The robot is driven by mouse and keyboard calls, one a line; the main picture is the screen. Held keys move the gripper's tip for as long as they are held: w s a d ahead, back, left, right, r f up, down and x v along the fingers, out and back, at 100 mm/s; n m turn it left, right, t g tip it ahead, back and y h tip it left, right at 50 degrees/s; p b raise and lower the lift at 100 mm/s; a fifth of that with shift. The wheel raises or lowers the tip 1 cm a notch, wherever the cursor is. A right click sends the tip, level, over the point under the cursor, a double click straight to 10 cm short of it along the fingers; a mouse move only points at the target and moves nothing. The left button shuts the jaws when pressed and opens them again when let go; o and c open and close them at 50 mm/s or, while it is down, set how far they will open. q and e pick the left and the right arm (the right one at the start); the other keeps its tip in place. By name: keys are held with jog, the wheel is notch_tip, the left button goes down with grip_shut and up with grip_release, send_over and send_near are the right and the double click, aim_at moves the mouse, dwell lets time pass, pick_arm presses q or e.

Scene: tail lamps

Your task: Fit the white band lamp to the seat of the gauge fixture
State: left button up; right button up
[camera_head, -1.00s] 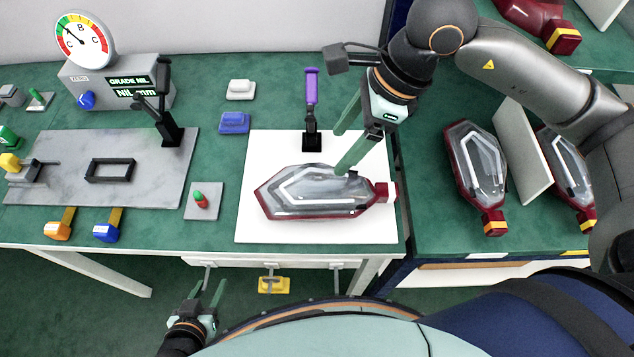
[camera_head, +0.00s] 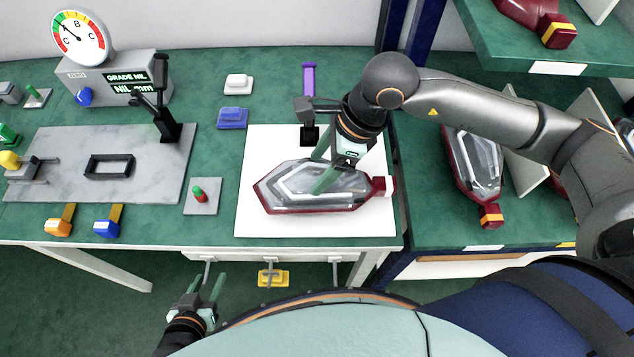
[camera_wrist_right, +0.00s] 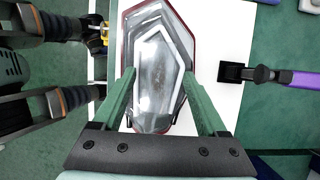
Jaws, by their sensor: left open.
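The white band lamp (camera_head: 290,205), a clear lens with a dark red rim, lies flat on a white mat (camera_head: 265,145). Its red neck (camera_head: 378,186) points right and has a white band at the end. My right gripper (camera_head: 318,170) is over the lamp, open, its green fingers spread to either side of the lens; the wrist view shows the lens (camera_wrist_right: 155,75) between them. Contact cannot be told. The gauge fixture has a grey plate (camera_head: 60,150) with an empty black rectangular seat (camera_head: 108,167) and an upright black clamp (camera_head: 167,125). My left gripper (camera_head: 206,283) is open and empty below the table front.
A purple-handled clamp (camera_head: 309,80) stands behind the lamp. A dial gauge box (camera_head: 120,85) stands behind the plate. A red-green button block (camera_head: 202,196) sits between plate and mat. Another lamp (camera_head: 478,165), with a yellow band, lies on the right bench beside a pale divider (camera_head: 525,160).

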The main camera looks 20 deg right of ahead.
grip_shut()
dwell(0.4)
dwell(0.8)
